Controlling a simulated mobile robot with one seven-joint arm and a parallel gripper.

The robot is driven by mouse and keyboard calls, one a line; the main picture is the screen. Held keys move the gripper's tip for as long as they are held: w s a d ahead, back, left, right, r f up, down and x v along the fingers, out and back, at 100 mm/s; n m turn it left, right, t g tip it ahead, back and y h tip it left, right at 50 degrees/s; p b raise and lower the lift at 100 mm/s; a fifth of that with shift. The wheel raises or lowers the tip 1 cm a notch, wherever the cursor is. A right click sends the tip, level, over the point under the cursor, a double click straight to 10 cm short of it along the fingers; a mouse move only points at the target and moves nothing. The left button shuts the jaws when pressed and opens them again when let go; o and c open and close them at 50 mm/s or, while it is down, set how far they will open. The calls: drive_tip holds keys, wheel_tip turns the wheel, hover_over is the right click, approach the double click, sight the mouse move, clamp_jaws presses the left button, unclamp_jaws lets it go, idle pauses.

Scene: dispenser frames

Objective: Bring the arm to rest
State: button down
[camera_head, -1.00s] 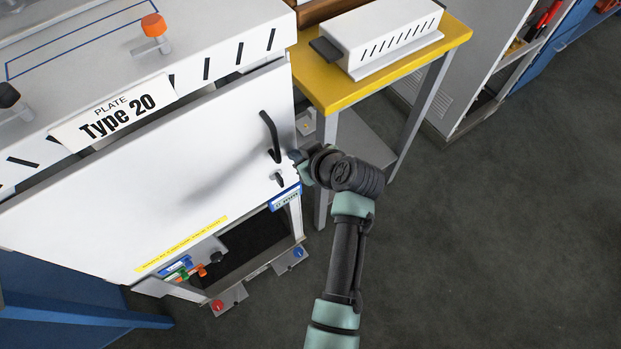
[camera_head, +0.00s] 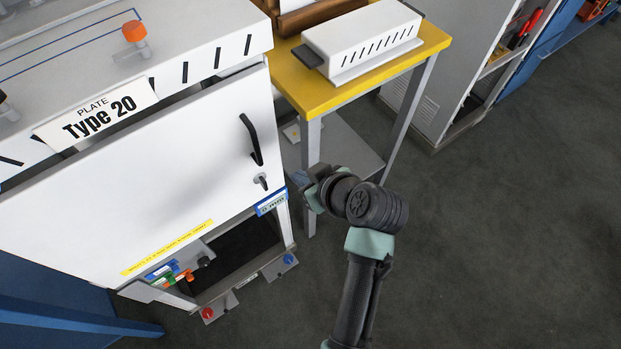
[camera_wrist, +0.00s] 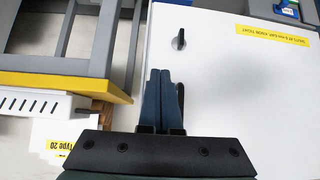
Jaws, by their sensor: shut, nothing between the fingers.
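My gripper (camera_wrist: 160,102) shows in the wrist view with its two blue-grey fingers together and nothing between them. In the head view the gripper end is mostly hidden behind my wrist, to the right of the white cabinet door (camera_head: 150,185). The arm reaches up from the bottom of the picture and bends left at the wrist. The black door handle (camera_head: 251,140) and a small latch knob (camera_head: 261,181) are left of the wrist, and I see a gap of door and floor between. The door looks shut.
A yellow-topped table (camera_head: 290,88) carrying a white slotted box (camera_head: 362,45) stands behind the wrist. A grey cabinet (camera_head: 455,60) is at the back right. The dark floor (camera_head: 510,220) at right is clear.

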drive_tip(key=shift+v, duration=1.5)
drive_tip(key=shift+s, duration=0.1)
